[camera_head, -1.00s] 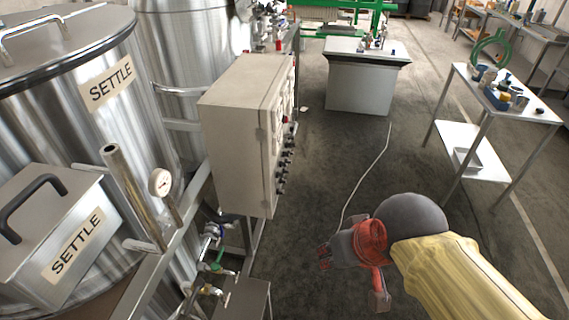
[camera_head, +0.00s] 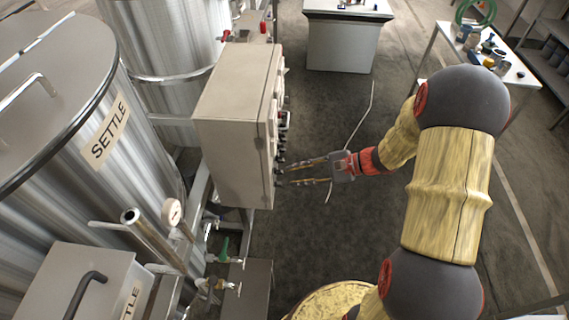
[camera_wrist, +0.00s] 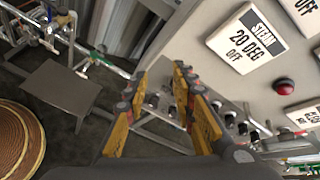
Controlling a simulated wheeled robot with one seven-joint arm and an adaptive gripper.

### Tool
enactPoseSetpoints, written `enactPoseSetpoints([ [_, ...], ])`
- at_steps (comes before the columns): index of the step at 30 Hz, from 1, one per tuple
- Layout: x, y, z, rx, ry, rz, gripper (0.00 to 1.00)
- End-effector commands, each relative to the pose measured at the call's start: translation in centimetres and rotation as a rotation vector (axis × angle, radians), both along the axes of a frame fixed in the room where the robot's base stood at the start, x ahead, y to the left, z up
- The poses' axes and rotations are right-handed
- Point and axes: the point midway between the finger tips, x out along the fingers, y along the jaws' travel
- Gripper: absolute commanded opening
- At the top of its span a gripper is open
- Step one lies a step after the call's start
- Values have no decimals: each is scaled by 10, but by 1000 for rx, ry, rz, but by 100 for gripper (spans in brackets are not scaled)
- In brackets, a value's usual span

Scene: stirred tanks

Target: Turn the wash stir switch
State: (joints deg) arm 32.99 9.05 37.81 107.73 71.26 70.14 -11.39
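The grey control box (camera_head: 235,120) stands at the middle left of the head view, its switch face seen almost edge-on. In the wrist view its face (camera_wrist: 225,65) shows a "STEAM 20 DEG OFF" plate (camera_wrist: 245,38) and a row of dark switches (camera_wrist: 243,128) along one edge. No wash stir label is readable, so I cannot tell which switch is that one. My gripper (camera_head: 283,174) is open, with two separated fingers pointing at the lower part of the switch face. Between the fingers in the wrist view, my gripper (camera_wrist: 160,76) holds nothing. Contact with a switch cannot be told.
A red button (camera_wrist: 285,87) sits on the panel. Steel tanks (camera_head: 150,150) stand left of the box. Pipes and valves (camera_head: 220,250) lie below it.

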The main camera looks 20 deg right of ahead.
Motion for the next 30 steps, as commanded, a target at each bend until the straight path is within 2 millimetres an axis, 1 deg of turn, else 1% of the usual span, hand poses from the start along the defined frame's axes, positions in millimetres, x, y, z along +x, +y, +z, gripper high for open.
enactPoseSetpoints([
  [1,6,-10,-4,44,15,-54,26],
  [3,13,-21,-13,88,24,-115,26],
  [6,19,-32,-21,128,30,-174,26],
  [10,24,-35,-27,150,32,-203,26],
  [13,29,-28,-31,151,32,-205,26],
  [21,50,5,-45,150,33,-202,26],
  [24,57,14,-49,150,33,-203,26],
  [30,63,23,-52,149,32,-204,26],
])
